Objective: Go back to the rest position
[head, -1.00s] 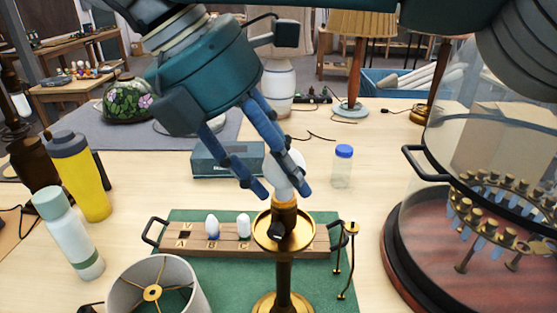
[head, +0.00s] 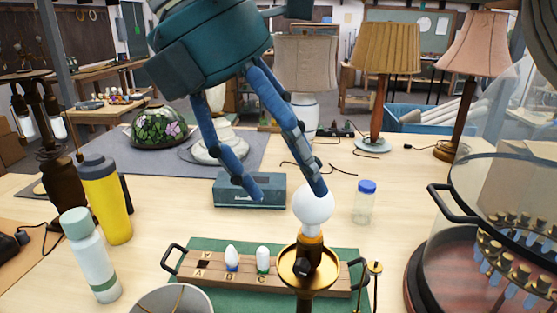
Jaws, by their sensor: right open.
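My right gripper (head: 284,192) hangs from the top of the head view, a teal body with two blue fingers spread apart and nothing between them. Its right fingertip shows just above the white round bulb (head: 313,211); I cannot tell how wide the gap is. The bulb sits upright in the socket of the brass lamp stand (head: 306,268), above the wooden bulb rack (head: 212,271). My left gripper is out of the picture.
A yellow bottle (head: 106,205) and a white bottle (head: 91,262) stand at the left. A blue-lidded jar (head: 365,203) and a glass-covered case (head: 470,240) are at the right. A grey-blue box (head: 265,192) lies behind the rack. Shaded lamps (head: 384,50) stand behind.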

